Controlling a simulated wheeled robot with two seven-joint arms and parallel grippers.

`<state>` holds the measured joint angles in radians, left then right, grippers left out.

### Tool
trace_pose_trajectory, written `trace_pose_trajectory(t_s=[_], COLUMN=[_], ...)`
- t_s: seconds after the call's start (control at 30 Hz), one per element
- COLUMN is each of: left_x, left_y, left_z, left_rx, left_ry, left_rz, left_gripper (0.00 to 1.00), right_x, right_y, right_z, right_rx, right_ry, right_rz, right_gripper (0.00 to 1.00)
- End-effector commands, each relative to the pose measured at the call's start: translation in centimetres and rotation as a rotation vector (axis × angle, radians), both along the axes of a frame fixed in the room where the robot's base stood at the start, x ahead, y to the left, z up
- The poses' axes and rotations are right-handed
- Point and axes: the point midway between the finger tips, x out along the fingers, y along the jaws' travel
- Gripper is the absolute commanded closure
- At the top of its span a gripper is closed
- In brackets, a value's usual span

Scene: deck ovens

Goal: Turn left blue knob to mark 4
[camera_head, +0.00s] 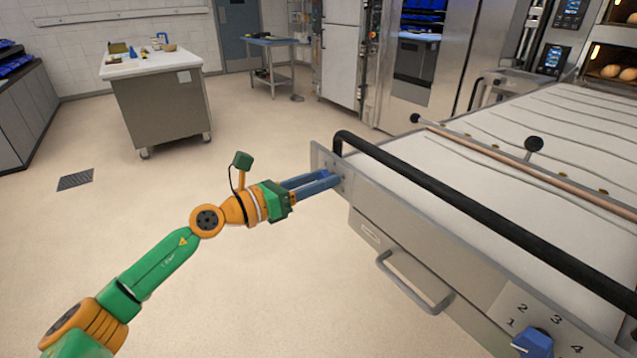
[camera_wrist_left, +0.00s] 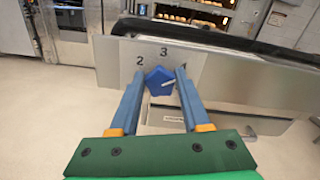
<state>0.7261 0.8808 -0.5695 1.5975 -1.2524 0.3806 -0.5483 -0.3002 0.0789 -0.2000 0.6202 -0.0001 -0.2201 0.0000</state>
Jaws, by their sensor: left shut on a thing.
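The left blue knob (camera_wrist_left: 159,81) sits on a pale mark plate (camera_wrist_left: 195,62) on the metal front panel. My left gripper (camera_wrist_left: 161,76) has one blue finger on each side of the knob and is shut on it. The knob's white pointer line points to the right, toward the right finger. Marks 2 and 3 show above the knob; mark 4 is partly hidden behind the right finger, and mark 1 is not visible. In the head view my left gripper (camera_head: 325,181) reaches the panel's left end, and its fingers largely hide the knob. My right gripper is not in view.
A second blue knob (camera_head: 533,343), with marks 1 to 4, is at the lower right of the front panel. A black bar (camera_head: 450,200) runs along the loader's edge above the panel. A drawer handle (camera_head: 412,285) sticks out below.

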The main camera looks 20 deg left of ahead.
Motion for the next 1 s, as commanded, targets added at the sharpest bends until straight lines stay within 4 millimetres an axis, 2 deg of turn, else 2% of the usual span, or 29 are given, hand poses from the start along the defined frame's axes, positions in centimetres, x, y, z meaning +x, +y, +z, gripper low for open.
trace_pose_trajectory(t_s=[0.6,0.63,0.7,0.73,1.0], left_x=[0.03,0.04,0.03,0.02,-0.03], left_y=[0.05,0.06,0.06,0.05,0.07], left_z=[0.25,0.25,0.22,0.20,0.05], left_rx=[0.027,0.027,0.027,0.027,0.028], left_ry=[-0.028,-0.028,-0.027,-0.027,-0.024], left_rz=[0.002,0.003,0.002,0.002,0.001], left_gripper=[1.00,0.48,0.29,0.23,0.23], right_x=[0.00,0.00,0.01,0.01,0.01], right_y=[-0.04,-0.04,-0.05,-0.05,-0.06], right_z=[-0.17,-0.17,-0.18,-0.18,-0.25], right_rx=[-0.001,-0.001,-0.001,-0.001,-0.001], right_ry=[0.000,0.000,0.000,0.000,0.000], right_rz=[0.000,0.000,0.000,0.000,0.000], right_gripper=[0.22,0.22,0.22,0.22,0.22])
